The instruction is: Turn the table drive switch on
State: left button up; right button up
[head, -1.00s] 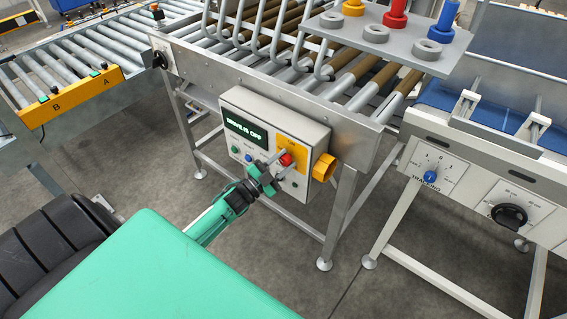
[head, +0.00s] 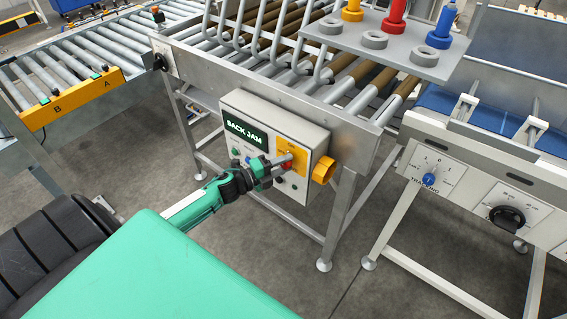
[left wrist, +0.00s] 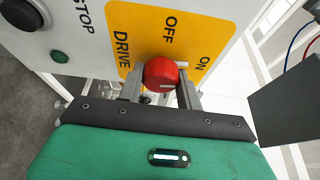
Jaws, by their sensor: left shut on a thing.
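The table drive switch is a red round knob (left wrist: 161,74) on a yellow plate (left wrist: 125,22) marked DRIVE, OFF and ON in the left wrist view. It also shows as a small red spot in the head view (head: 288,166), partly hidden by my fingers. My left gripper (head: 279,166) is at the control box front, shut on the knob, with one finger on each side in the left wrist view. I cannot tell for sure which position the knob points to. The box display (head: 245,134) reads BACK JAM in green letters. My right gripper is not in view.
The control box (head: 306,133) hangs on a roller table's steel frame, with a yellow-orange part (head: 324,170) on its right side. Green and black buttons sit beside the yellow plate. A grey shelf (head: 400,55) with colored pegs and rings is above. Another machine with dials (head: 507,216) stands at right.

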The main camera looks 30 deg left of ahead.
pick_arm(q)
jog(key=shift+m+g, duration=0.3)
jog(key=shift+m, duration=0.6)
jog(key=shift+p, duration=0.3)
jog(key=shift+f, duration=0.1)
jog(key=o, duration=1)
jog(key=shift+s+y, duration=0.1)
jog(key=shift+y, duration=0.2)
jog(key=shift+b+v, duration=1.5)
jog(key=shift+v, duration=5.35)
